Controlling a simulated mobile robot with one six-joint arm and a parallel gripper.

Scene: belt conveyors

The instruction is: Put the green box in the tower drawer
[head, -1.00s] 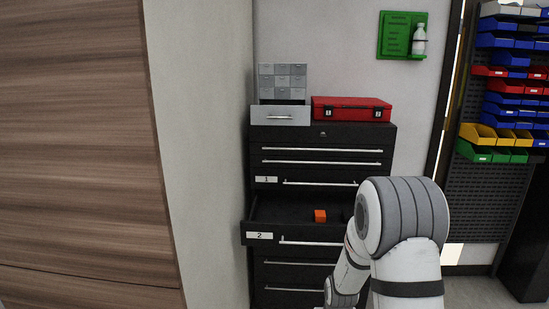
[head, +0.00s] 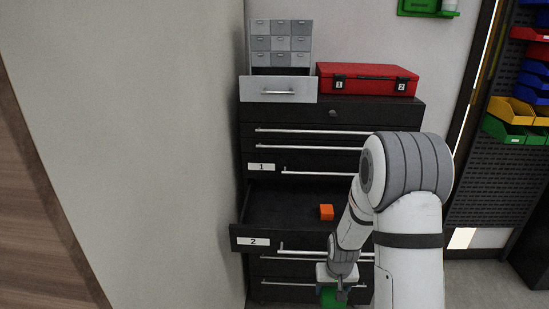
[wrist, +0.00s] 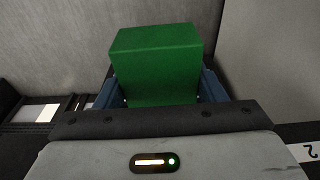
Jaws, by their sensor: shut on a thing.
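My gripper (wrist: 160,92) is shut on the green box (wrist: 157,68), with a blue finger on each side of it. In the head view the green box (head: 333,297) shows at the bottom under my wrist, in front of the black cabinet and lower than its open drawer 2. The small grey drawer tower (head: 282,42) stands on top of the cabinet. A wide light-grey drawer (head: 278,89) at its foot is pulled out; its inside is mostly hidden. The open black drawer 2 (head: 252,241) holds an orange cube (head: 326,212).
A red case (head: 367,79) marked 1 and 2 lies right of the grey tower. The black cabinet (head: 330,112) has drawer 1 (head: 262,168) above the open drawer. A pale wall closes in on the left. Colored bins (head: 515,112) hang at right.

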